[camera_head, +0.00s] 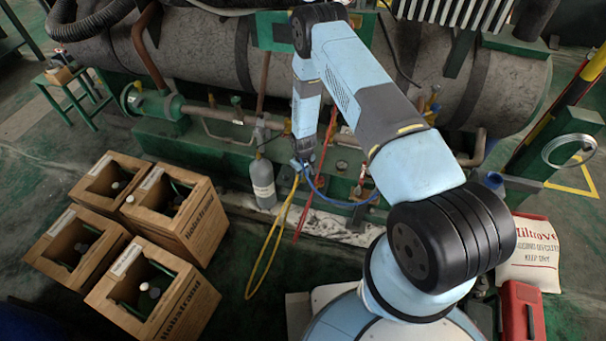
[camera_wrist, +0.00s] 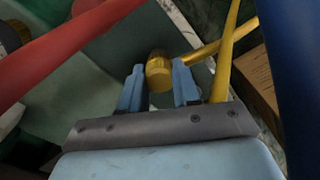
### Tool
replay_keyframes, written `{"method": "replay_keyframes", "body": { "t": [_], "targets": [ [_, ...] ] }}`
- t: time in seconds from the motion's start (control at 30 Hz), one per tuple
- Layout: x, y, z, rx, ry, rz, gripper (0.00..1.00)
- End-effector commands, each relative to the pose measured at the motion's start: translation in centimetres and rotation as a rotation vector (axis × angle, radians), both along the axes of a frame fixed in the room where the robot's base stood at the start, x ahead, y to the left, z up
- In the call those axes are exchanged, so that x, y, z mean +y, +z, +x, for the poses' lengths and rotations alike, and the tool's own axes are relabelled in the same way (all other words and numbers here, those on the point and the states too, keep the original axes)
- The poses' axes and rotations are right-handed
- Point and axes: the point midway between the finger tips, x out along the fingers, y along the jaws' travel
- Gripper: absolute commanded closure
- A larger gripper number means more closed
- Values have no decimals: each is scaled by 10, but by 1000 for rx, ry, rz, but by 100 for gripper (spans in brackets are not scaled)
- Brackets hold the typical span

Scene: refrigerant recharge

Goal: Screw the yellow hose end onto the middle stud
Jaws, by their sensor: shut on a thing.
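My gripper (camera_wrist: 159,68) has two blue fingers, closed on the yellow hose end (camera_wrist: 158,75), a short round yellow fitting seen nearly end-on. In the head view my gripper (camera_head: 301,163) is low in front of the machine, beside the grey cylinder. The yellow hose (camera_head: 267,249) hangs from it in a loop to the floor; it also shows in the wrist view (camera_wrist: 224,60). The middle stud cannot be made out in either view.
The grey cylinder (camera_head: 263,182) stands left of my gripper. A red hose (camera_head: 304,209) and a blue hose (camera_head: 340,203) run close by, and both cross the wrist view. Wooden crates (camera_head: 180,217) with bottles stand at left. A white sack (camera_head: 529,253) lies at right.

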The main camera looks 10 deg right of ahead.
Motion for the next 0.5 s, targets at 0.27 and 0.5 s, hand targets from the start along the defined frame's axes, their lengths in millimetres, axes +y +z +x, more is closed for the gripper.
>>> {"method": "replay_keyframes", "body": {
  "t": [0.27, 0.5],
  "targets": [
    [0, -3, 0, 0, 0, 0, 98],
    [0, -4, 0, -1, -173, 0, 98]
  ]
}}
